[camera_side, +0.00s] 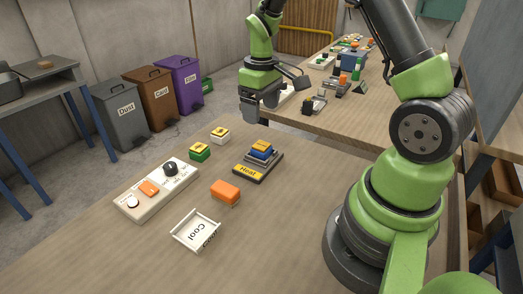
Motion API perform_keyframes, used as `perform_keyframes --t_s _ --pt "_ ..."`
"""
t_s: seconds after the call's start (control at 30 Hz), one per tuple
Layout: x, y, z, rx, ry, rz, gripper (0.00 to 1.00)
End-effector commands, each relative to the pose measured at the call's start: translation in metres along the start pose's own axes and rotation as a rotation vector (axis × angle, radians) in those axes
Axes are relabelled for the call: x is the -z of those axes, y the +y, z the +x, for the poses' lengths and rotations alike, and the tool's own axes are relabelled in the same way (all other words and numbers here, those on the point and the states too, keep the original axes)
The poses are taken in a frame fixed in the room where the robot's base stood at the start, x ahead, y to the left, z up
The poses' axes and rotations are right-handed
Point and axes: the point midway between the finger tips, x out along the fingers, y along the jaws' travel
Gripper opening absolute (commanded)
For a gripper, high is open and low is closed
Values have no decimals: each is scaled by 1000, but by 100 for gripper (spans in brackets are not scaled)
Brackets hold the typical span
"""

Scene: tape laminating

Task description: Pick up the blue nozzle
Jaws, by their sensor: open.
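A blue piece with a yellow top (261,150) rests on a grey part of the dark pad labelled Heat (249,170), near the far edge of the table. It is the only clearly blue piece on the near table, but it is too small to tell whether it is shaped like a nozzle. My gripper (261,108) is open and empty, pointing down. In the picture it is above the blue piece, clearly apart from it, near the table's far edge. The side view does not show its exact distance.
A green block (200,153) and a white block (220,138), both yellow-topped, stand left of the Heat pad. An orange block (225,193), a white Cool tray (197,231) and a control panel (152,194) are nearer. The near tabletop is clear. A second table stands behind.

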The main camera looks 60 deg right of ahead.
Motion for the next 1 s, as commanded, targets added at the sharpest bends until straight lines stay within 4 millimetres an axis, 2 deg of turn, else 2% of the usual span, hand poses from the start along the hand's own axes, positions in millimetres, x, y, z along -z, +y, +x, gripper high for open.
perform_keyframes --t_s 0.3,0.47,0.7,0.83,1.0 --pt "-1 1 44 3 -12 -5 74" --pt "-1 1 56 2 -11 -5 74" --pt "-1 1 92 2 -12 -6 74" --pt "-1 1 102 2 -9 -4 74" --pt "0 1 103 1 -7 -3 74"
